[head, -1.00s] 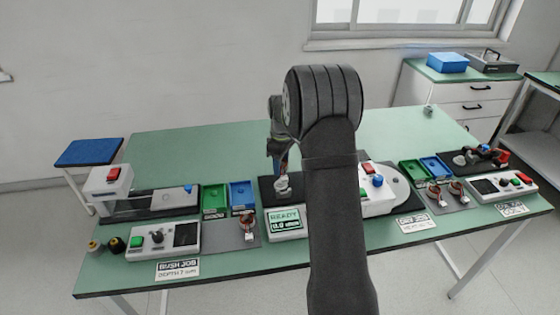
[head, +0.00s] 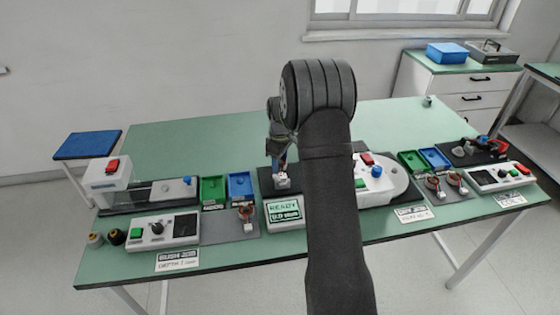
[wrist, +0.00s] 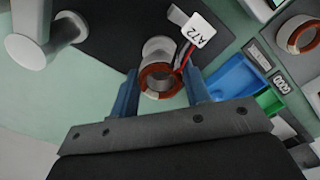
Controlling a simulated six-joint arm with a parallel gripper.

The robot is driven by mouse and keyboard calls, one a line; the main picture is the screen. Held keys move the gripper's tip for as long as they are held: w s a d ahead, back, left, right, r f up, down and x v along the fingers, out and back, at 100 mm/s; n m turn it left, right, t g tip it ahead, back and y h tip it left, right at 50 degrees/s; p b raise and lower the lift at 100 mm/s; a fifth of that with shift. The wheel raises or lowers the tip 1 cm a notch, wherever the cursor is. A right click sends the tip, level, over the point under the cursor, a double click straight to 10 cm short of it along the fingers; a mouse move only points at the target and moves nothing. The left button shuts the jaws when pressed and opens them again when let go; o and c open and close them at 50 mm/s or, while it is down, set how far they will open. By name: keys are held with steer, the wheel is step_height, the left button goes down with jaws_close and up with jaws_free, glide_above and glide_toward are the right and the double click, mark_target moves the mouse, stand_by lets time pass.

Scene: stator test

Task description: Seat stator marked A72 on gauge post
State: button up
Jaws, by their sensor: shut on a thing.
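The stator (wrist: 160,82), a ring with copper-red winding, sits between the two blue fingers of my gripper (wrist: 162,92) in the wrist view. Its white tag (wrist: 197,32) reads A72 and hangs on dark and red leads at the upper right. A pale round gauge post (wrist: 157,47) shows just beyond the ring over a dark plate. I cannot tell whether the ring is around the post or only in front of it. In the head view my gripper (head: 279,163) points down over the dark plate, and the stator is mostly hidden there.
A display box (head: 285,213) reading READY stands in front of the plate. Green (head: 213,188) and blue (head: 241,186) bins are to the left. Another stator (head: 246,214) stands on a grey mat. A button station (head: 374,180) is close on the right.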

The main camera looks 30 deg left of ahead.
steer(key=shift+f, duration=0.65)
steer(key=shift+f, duration=0.55)
steer(key=o, duration=1.1)
steer(key=shift+r, duration=0.1)
step_height(320, 180, up, 17)
steer(key=shift+r, duration=0.15)
stand_by(0.3)
